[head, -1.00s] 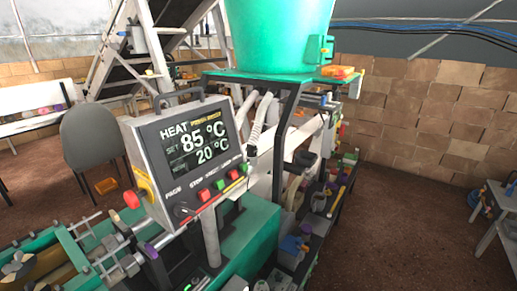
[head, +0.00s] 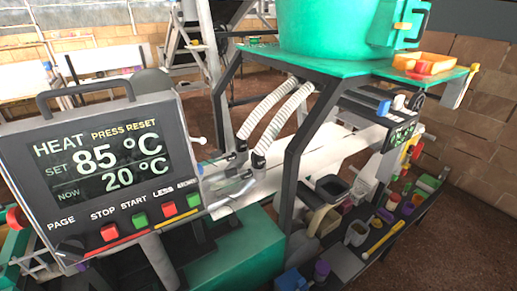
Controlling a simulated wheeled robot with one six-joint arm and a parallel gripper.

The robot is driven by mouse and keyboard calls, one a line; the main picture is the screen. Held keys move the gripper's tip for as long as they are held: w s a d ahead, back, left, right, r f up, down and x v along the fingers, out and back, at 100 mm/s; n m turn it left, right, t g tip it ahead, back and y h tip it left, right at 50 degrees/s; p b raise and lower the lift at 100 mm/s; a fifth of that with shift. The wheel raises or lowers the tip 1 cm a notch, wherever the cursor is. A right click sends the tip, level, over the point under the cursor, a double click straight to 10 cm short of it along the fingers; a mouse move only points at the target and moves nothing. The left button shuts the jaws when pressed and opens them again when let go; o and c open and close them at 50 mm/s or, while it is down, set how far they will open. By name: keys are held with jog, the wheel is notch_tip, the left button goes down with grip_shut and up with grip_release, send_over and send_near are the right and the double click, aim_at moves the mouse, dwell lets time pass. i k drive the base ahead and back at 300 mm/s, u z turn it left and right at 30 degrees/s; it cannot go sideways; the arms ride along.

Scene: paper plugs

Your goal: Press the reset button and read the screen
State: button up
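The control box (head: 190,150) stands at the left on a post, with a handle on top. Its dark screen (head: 85,140) faces me and reads HEAT, PRESS RESET, SET 85 °C, NOW 20 °C. Below it are a black knob under PAGE (head: 68,247), a red button under STOP (head: 110,232), a green button under START (head: 140,220), a red button under LESS (head: 168,209) and a green button (head: 194,200) whose label is blurred. A red knob or button (head: 15,218) sticks out at the box's left side. No button here reads RESET. I do not see my gripper.
A green bucket (head: 335,30) stands on a green-topped frame (head: 350,68) right of the box. Two ribbed hoses (head: 270,115) hang below it. A dark shelf (head: 350,262) with cups and small parts is at lower right. Brown floor lies beyond.

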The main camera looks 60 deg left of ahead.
aim_at(201, 170)
jog(key=i, duration=1.65)
jog(key=u, duration=4)
